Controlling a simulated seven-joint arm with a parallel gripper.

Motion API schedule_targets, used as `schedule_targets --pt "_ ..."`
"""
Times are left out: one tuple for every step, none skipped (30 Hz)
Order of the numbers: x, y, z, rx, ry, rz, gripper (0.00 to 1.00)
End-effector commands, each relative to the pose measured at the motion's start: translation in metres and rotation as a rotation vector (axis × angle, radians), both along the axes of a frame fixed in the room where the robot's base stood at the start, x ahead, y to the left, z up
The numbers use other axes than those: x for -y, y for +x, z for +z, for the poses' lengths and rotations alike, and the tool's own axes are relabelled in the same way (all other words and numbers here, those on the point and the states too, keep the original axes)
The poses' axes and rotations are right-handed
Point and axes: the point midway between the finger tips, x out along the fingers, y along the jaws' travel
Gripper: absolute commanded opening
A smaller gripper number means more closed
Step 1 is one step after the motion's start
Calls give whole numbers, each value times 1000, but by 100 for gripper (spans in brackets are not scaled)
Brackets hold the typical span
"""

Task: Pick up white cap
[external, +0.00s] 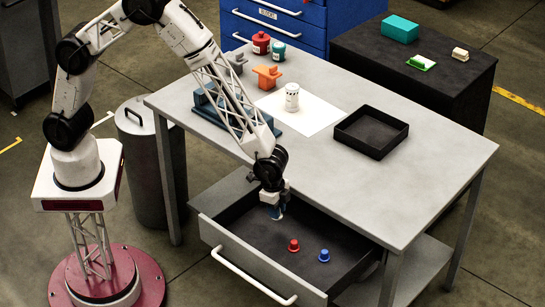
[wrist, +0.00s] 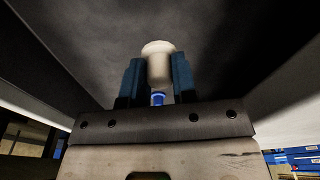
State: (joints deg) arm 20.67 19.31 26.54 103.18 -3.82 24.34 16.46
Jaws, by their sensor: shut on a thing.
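The white cap (wrist: 158,66) is between the two dark blue fingers of my gripper (wrist: 157,80) in the wrist view, and they are shut on it. In the external view my gripper (external: 274,211) points down into the open drawer (external: 228,250), at its left part. The cap is hard to make out there. A red cap (external: 293,245) and a blue cap (external: 324,255) stand on the drawer floor, to the right of my gripper. Part of a blue cap (wrist: 157,98) also shows behind the white cap in the wrist view.
The grey tabletop (external: 430,175) overhangs the back of the drawer. On it are an empty black tray (external: 372,150), a white bottle (external: 292,97) on a white sheet (external: 325,119), orange (external: 267,76) and grey fixtures, and red (external: 261,43) and teal containers. A bin (external: 150,160) stands at left.

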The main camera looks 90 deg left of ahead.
Motion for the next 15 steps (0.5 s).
schedule_targets --pt "0 1 9 3 -1 0 4" --pt "0 1 12 4 -1 0 4" --pt "0 0 17 3 -1 0 4" --pt "0 0 21 2 0 0 4" --pt "0 0 24 2 -1 0 4" --pt "0 0 28 2 0 0 4" --pt "0 1 30 3 -1 0 4" --pt "0 1 33 3 -1 0 4" --pt "0 1 35 3 -1 0 4" --pt "0 1 37 2 0 0 4" --pt "0 0 38 2 0 0 4" --pt "0 0 39 2 0 0 4" --pt "0 0 39 1 -1 0 4" --pt "0 0 40 1 -1 0 4" --pt "0 0 40 1 -1 0 4"
